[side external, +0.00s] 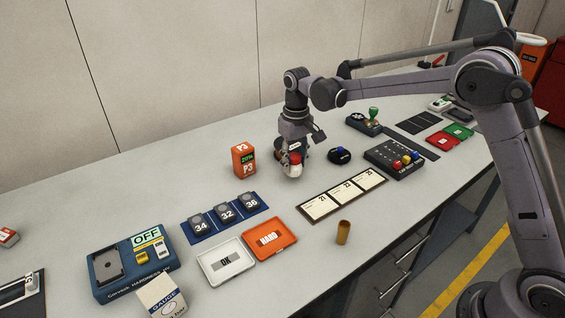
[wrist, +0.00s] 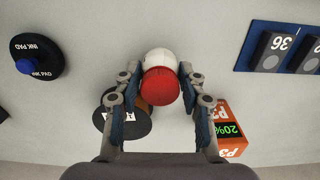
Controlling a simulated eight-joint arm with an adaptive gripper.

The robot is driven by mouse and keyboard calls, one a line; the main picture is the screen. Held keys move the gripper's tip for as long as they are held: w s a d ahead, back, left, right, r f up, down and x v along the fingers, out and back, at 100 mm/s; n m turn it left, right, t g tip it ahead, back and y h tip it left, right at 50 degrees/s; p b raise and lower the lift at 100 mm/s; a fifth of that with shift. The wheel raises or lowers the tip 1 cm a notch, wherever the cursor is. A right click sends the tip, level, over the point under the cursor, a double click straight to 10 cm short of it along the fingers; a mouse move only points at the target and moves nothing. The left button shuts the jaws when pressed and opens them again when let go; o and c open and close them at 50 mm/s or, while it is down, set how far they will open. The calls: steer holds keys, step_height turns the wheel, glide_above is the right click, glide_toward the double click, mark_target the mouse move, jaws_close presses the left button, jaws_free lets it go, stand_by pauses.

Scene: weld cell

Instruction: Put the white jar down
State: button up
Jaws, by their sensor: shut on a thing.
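The white jar (wrist: 158,58) with a red lid (wrist: 160,86) is between the two fingers of my gripper (wrist: 160,76) in the wrist view. My gripper is shut on it. In the side view my gripper (side external: 292,166) points down, low over the grey bench (side external: 225,150). The jar's red part (side external: 295,158) shows there, but the fingers hide much of the jar. I cannot tell whether its base touches the bench.
A dark round-topped container (wrist: 124,122) sits close beside the left finger. An orange P3 box (side external: 243,160) stands left of my gripper, a round ink pad (side external: 340,155) right. Number blocks on a blue mat (side external: 223,214) and a cream card strip (side external: 342,194) lie in front.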

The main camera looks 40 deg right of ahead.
steer(key=shift+f, duration=1.1)
steer(key=shift+f, duration=0.15)
steer(key=o, duration=1.2)
